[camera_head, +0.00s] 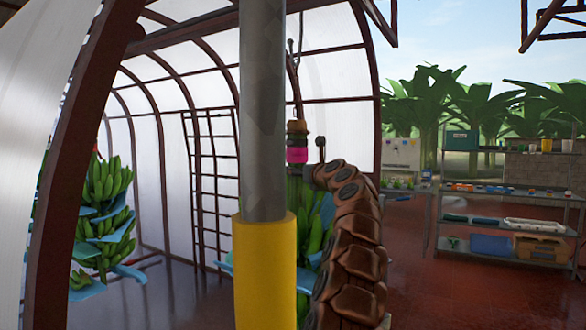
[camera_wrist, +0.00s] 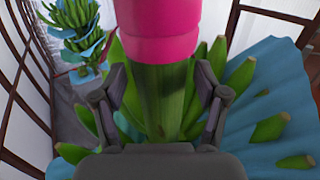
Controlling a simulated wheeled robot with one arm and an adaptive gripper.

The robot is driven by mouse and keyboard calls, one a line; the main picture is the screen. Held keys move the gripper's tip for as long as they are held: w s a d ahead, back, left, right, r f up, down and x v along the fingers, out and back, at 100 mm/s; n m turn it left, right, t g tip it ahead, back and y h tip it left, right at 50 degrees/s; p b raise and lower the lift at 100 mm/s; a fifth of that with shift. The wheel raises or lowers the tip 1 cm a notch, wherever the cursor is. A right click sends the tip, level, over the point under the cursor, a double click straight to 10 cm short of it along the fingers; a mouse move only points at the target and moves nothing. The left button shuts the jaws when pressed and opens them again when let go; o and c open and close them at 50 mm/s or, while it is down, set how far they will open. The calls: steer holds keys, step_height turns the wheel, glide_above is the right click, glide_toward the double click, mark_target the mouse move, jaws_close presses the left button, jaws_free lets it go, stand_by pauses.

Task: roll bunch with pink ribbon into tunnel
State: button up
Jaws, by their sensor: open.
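The pink ribbon (camera_head: 297,154) is wrapped around the stem of a hanging green banana bunch (camera_head: 314,225). The bunch has blue sheets among its fruit and is partly hidden by a post and my arm. In the wrist view the pink ribbon (camera_wrist: 158,30) fills the top middle, with the green stem (camera_wrist: 162,100) below it. My gripper (camera_wrist: 163,88) is open, with one finger on each side of the stem just below the ribbon. I cannot tell whether the fingers touch it. The tunnel (camera_head: 335,75) has dark arched ribs and translucent white panels.
A grey and yellow post (camera_head: 265,265) stands close in front of the bunch. Another banana bunch (camera_head: 105,200) with blue sheets hangs at the left, inside the arches. Shelves (camera_head: 490,220) with boxes stand at the right. Red floor (camera_head: 440,290) is clear before them.

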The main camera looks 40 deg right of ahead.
steer(key=shift+r+p+x, duration=0.2)
steer(key=shift+p+x, duration=1.2)
steer(key=shift+x, duration=0.75)
steer(key=shift+w+d+f+p, duration=0.2)
steer(key=shift+w+p, duration=0.1)
steer(key=shift+w, duration=0.2)
steer(key=shift+c, duration=0.3)
jaws_close()
